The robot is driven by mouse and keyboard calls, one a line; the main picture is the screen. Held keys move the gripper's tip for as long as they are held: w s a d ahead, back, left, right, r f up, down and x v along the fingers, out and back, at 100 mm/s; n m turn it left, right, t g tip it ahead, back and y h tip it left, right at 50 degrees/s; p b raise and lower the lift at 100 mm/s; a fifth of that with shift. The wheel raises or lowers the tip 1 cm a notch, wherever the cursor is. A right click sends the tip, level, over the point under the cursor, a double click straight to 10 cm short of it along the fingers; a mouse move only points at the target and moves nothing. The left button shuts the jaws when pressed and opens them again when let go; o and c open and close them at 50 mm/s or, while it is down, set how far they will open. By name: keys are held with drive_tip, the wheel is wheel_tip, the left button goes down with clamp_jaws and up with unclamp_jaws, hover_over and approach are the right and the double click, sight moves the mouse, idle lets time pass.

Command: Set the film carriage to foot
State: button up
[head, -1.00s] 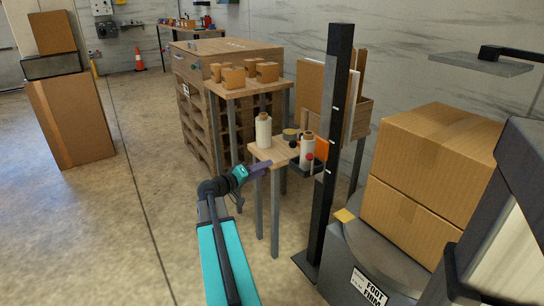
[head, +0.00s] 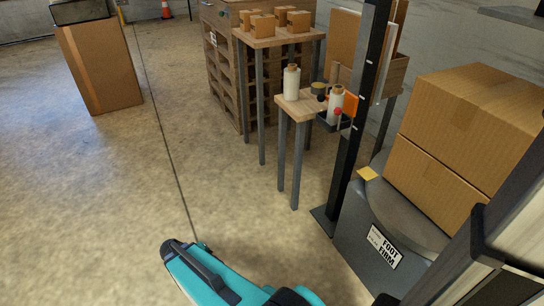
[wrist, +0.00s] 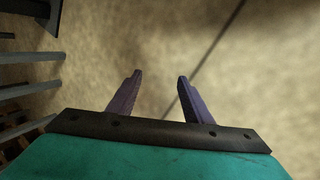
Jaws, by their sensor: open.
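The film carriage (head: 327,125) is a small dark holder on the black upright mast (head: 356,150). White marks run up the mast. A sign reading "FOOT FIRM" (head: 384,247) is on the grey base of the wrapper. My gripper (wrist: 160,75) is open and empty in the wrist view, with bare floor beyond its purple fingers. In the head view my arm is low at the bottom, well below and left of the carriage, and the fingers cannot be seen.
A small wooden table (head: 296,107) with a white roll (head: 291,83) stands just left of the carriage. Behind it is a taller table (head: 262,40) with several small boxes. Large cartons (head: 458,125) sit on the round turntable (head: 400,210).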

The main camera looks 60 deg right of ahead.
drive_tip(key=s+a+f+n+y, duration=0.1)
drive_tip(key=s+a+f, duration=0.1)
drive_tip(key=s+a, duration=0.2)
drive_tip(key=s+a+f+g+y, duration=0.1)
drive_tip(key=s+a, duration=0.4)
drive_tip(key=a, duration=0.5)
drive_tip(key=s+a+f+n+g+y, duration=0.1)
drive_tip(key=s+a+f+y, duration=0.1)
drive_tip(key=s+a+f, duration=0.2)
drive_tip(key=a, duration=0.3)
drive_tip(key=shift+s+a+f+n, duration=0.2)
drive_tip(key=shift+a+f+n, duration=0.1)
drive_tip(key=shift+f, duration=0.05)
drive_tip(key=shift+c, duration=0.3)
drive_tip(key=c, duration=0.3)
drive_tip(key=shift+d, duration=0.1)
